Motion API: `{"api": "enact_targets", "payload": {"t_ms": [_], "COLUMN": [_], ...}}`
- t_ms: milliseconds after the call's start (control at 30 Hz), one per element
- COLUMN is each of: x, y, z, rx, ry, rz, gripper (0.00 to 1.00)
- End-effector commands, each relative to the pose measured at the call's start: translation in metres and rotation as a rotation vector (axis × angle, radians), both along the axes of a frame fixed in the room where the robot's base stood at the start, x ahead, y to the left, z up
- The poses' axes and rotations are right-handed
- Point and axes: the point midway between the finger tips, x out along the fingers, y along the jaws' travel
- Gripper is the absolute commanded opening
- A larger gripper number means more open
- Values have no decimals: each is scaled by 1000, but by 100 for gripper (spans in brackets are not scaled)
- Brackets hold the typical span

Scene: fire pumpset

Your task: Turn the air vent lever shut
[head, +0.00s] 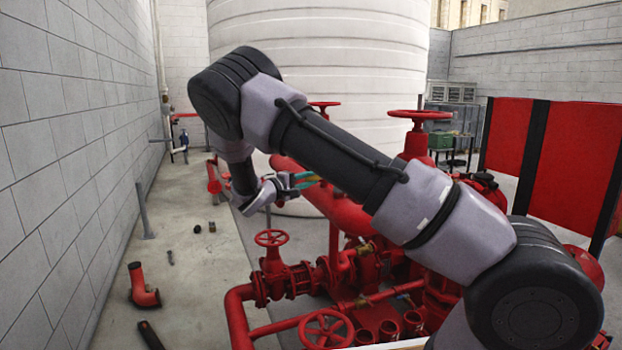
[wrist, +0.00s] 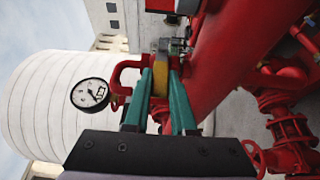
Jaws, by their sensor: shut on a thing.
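The air vent lever (wrist: 161,78) shows in the wrist view as a narrow yellow piece between the green fingers. My gripper (wrist: 161,86) is shut on it, with one finger on each side. A small grey metal fitting (wrist: 176,46) sits just beyond the fingertips, beside the large red pipe. In the head view my gripper (head: 306,180) is small and far off, above the red pipework. The lever is too small there to make out its angle.
A round white gauge (wrist: 90,94) and a red bracket (wrist: 124,74) stand close left of the fingers. The large red pipe (wrist: 228,48) runs close on the right. Red handwheels (head: 271,238) and pump pipework fill the space below my arm. A block wall (head: 70,150) bounds the left.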

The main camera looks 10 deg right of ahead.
Motion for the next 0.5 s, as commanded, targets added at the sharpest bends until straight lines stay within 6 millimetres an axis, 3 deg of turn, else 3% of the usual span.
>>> {"api": "enact_targets", "payload": {"t_ms": [267, 300, 367, 500], "x": [1, 1, 1, 1], "y": [-7, -7, -7, -5], "z": [3, 3, 2, 1], "rx": [-5, -5, -5, -4], "ry": [-4, -4, -3, -2], "rz": [-12, -12, -11, -7], "gripper": [0, 28, 51, 54]}}
